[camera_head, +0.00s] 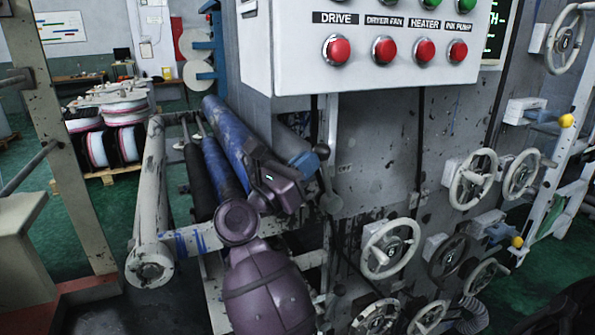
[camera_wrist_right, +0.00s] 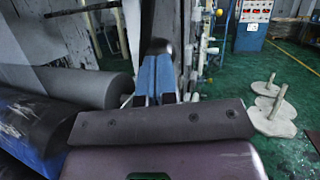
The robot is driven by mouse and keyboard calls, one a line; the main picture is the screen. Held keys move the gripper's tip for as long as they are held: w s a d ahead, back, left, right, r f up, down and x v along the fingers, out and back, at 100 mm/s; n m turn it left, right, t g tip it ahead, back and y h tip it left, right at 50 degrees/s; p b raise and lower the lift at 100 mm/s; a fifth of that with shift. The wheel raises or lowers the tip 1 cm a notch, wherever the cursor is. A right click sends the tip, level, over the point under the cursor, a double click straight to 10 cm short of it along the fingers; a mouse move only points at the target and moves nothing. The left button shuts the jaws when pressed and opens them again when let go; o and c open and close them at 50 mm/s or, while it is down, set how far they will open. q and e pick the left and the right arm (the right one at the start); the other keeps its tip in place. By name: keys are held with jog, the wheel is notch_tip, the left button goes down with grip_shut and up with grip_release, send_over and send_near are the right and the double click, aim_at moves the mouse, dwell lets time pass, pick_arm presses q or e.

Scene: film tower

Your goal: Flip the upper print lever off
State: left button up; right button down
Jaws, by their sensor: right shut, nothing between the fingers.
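My right gripper (camera_head: 303,163) has purple housing and blue fingers. It is at the left end of the grey machine panel, under the control box, with its fingers together and nothing between them. My left gripper is not in view.
The white control box (camera_head: 370,75) with red buttons overhangs my right gripper. Blue-covered rollers (camera_head: 222,165) lie to its left in a white frame. Handwheels (camera_head: 391,249) and yellow-knobbed levers (camera_head: 566,120) stand out to the right.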

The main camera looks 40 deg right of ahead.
aim_at(322, 157)
jog(key=d, duration=0.1)
jog(key=d+r, duration=0.1)
jog(key=s+d, duration=0.1)
jog(key=d, duration=0.1)
jog(key=shift+r+p, duration=0.2)
jog(key=shift+p, duration=0.1)
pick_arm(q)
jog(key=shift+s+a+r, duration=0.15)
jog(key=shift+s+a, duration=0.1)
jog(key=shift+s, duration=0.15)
pick_arm(e)
jog(key=d, duration=0.3)
jog(key=shift+s+r, duration=0.15)
jog(key=shift+s, duration=0.2)
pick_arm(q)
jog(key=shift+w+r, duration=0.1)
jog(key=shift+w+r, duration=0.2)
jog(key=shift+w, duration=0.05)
pick_arm(e)
jog(key=shift+d+r, duration=0.1)
jog(key=shift+d, duration=0.05)
